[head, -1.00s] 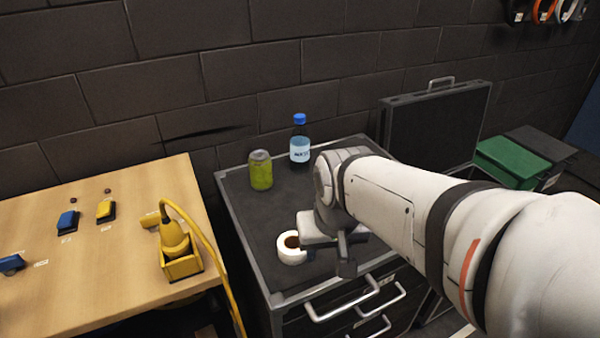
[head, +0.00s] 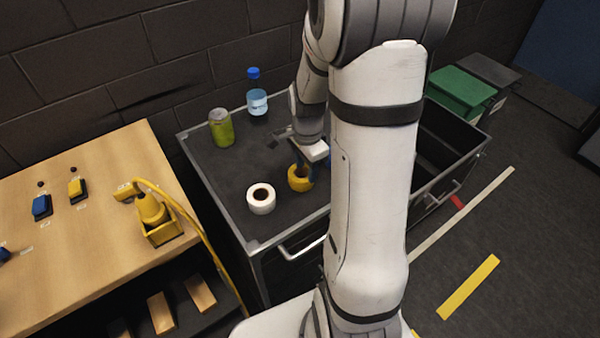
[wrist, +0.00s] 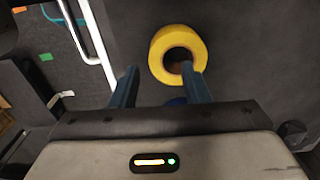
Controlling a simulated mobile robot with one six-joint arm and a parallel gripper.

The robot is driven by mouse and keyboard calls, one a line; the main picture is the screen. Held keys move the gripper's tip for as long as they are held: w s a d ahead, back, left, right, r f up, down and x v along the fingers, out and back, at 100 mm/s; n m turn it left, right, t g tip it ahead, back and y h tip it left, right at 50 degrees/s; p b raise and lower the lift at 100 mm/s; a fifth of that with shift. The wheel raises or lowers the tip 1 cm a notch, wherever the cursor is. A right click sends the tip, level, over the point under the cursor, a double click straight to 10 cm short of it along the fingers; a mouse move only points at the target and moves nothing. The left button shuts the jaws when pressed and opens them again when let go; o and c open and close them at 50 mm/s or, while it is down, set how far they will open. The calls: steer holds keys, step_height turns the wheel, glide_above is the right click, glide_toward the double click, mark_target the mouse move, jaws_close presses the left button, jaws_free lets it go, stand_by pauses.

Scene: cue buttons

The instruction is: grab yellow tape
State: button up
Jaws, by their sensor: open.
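The yellow tape roll (head: 299,178) lies flat on the dark top of the drawer cabinet, partly covered by my gripper and arm in the head view. In the wrist view the yellow tape (wrist: 160,54) is just beyond the fingers. My gripper (wrist: 162,74) is open and empty. Its right finger overlaps the tape's hole and lower rim in that view, while the left finger is clear to the left of the roll. I cannot tell whether the right finger touches the tape.
A white tape roll (head: 261,198) lies left of the yellow one. A green can (head: 221,128) and a blue-capped bottle (head: 257,97) stand farther back. Something blue (wrist: 177,101) shows between the fingers, mostly hidden. A cabinet handle (wrist: 97,45) runs along the left.

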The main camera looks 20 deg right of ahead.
mark_target(300, 184)
steer(key=f, duration=0.2)
steer(key=f+p, duration=0.1)
steer(key=f, duration=0.1)
steer(key=shift+s+f, duration=0.2)
steer(key=shift+f, duration=0.2)
steer(key=shift+c, duration=0.3)
jaws_close()
